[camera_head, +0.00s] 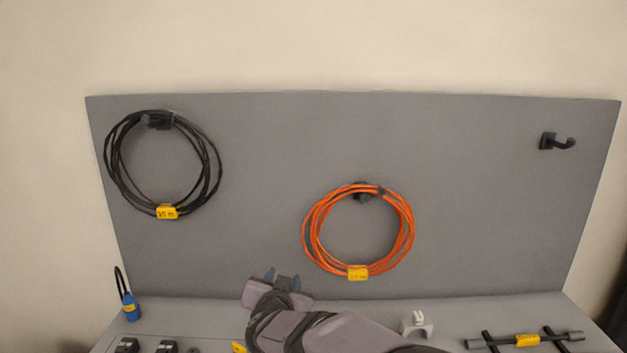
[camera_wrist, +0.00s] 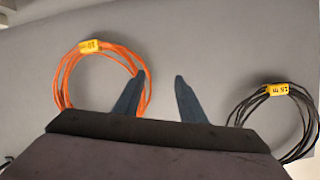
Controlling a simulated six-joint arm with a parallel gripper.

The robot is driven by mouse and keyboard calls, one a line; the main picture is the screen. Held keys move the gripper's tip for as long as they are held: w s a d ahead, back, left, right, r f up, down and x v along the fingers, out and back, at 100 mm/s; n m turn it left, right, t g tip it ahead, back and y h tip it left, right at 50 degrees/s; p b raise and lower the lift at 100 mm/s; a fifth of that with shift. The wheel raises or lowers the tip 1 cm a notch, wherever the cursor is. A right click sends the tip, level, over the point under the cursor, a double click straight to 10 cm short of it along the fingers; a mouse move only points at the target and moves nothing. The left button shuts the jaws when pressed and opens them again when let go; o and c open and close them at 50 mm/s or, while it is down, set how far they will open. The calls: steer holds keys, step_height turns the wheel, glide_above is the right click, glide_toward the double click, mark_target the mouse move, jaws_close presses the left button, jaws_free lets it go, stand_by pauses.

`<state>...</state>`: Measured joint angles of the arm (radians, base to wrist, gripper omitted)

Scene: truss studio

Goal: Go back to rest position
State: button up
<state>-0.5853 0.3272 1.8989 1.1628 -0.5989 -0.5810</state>
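My gripper (camera_head: 283,275) is low in front of the grey board in the head view, near the bottom centre, with its fingers pointing up toward the board. In the wrist view my gripper (camera_wrist: 160,90) has its two blue-grey fingers apart with nothing between them. An orange cable coil (camera_head: 308,238) hangs on a hook to the right of my gripper; in the wrist view the orange coil (camera_wrist: 62,78) is at the left, partly behind one finger. A black cable coil (camera_head: 216,172) hangs on a hook at the upper left; in the wrist view the black coil (camera_wrist: 310,125) is at the right.
An empty hook (camera_head: 558,142) is at the board's (camera_head: 460,140) upper right. On the table (camera_head: 455,315) are a blue padlock-like item (camera_head: 131,308), a white clip (camera_head: 417,326), a dark bar with a yellow label (camera_head: 527,340) and black items (camera_head: 128,345) at front left.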

steer(key=s+d+f+n+g+p, duration=0.1)
steer(key=s+d+g+p, duration=0.3)
steer(key=s+d, duration=0.3)
steer(key=s+d+n+g+p, duration=0.1)
steer(key=s+d+g+p, duration=0.4)
steer(key=s, duration=1.1)
steer(key=s+d+f+n+g+p, duration=0.1)
steer(key=s+d+g+p, duration=0.4)
steer(key=s+d, duration=0.4)
steer(key=shift+s+d+f, duration=0.35)
steer(key=shift+s+d, duration=0.05)
steer(key=shift+s, duration=0.8)
steer(key=shift+o, duration=0.5)
steer(key=shift+w+a+f+n+t+b, duration=0.1)
steer(key=shift+w+a+f+t+b, duration=1.25)
steer(key=shift+w+a+f+t, duration=3.2)
steer(key=shift+w+a+f+n+g+b, duration=0.25)
steer(key=shift+w+a+b, duration=1.6)
steer(key=shift+w, duration=6.05)
steer(key=shift+w+a+f+m+t+b, duration=0.1)
steer(key=shift+w+a+f+t+b, duration=0.8)
steer(key=shift+w+a+f+t, duration=3.8)
steer(key=w+r+g, duration=0.1)
steer(key=w+d+r+g, duration=0.1)
steer(key=g, duration=0.1)
steer(key=w+r+g, duration=0.1)
steer(key=r, duration=0.1)
steer(key=shift+w+d+r+g, duration=0.1)
steer(key=shift+d+g, duration=0.2)
steer(key=shift+d, duration=0.1)
